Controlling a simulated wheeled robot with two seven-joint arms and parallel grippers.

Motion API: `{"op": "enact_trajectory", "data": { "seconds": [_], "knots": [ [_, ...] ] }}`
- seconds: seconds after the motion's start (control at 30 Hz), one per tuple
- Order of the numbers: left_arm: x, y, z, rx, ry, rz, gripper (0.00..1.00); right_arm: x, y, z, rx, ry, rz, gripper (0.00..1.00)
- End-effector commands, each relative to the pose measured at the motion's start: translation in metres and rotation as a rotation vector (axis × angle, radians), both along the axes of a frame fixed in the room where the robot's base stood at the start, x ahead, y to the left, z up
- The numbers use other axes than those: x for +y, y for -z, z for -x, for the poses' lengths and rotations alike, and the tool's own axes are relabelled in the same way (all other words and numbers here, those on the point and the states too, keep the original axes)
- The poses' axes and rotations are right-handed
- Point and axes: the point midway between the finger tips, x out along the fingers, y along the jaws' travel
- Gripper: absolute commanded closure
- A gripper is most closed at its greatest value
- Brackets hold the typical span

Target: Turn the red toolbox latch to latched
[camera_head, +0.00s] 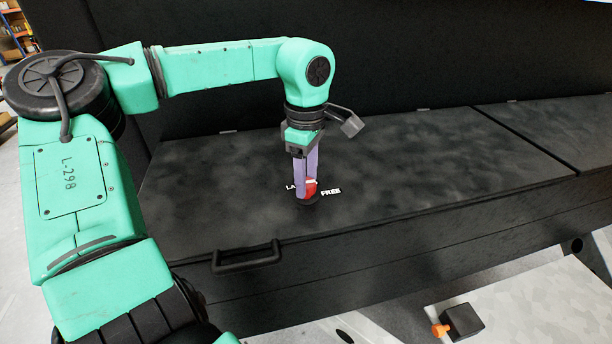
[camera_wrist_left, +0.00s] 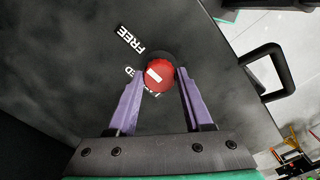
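The red latch (camera_head: 310,188) is a round knob with a white mark, set on the dark lid near its front edge. It also shows in the wrist view (camera_wrist_left: 160,77). White words are printed beside it: "FREE" (camera_head: 331,192) on its right in the head view, and "LATCHED", partly hidden, on its left. In the head view the white mark sits between the words. My left gripper (camera_head: 306,190) points down over the knob. My right gripper is not in view.
The dark box lid (camera_head: 420,160) is flat and clear around the latch. A black handle (camera_head: 246,258) sticks out from the front face, left of the latch. A black wall (camera_head: 420,50) rises behind. A small black block with an orange knob (camera_head: 440,329) is at lower right.

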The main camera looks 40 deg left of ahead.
Motion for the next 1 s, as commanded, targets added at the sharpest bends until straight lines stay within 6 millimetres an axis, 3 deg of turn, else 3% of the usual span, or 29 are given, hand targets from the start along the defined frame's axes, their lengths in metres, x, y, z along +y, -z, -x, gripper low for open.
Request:
{"op": "enact_trajectory", "data": {
  "seconds": [0.03, 0.1, 0.57, 1.0],
  "knots": [
    [0.000, 0.001, 0.002, 0.007, 0.001, 0.000, 0.82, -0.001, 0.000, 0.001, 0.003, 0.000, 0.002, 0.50],
    [0.000, 0.001, 0.002, 0.009, 0.001, -0.001, 1.00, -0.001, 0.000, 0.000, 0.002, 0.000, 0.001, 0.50],
    [0.001, 0.003, 0.002, 0.009, -0.068, -0.003, 1.00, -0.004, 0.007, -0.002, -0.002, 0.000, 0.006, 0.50],
    [0.001, 0.005, 0.002, 0.009, -0.406, -0.003, 1.00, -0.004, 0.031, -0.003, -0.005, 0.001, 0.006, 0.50]
  ]
}}
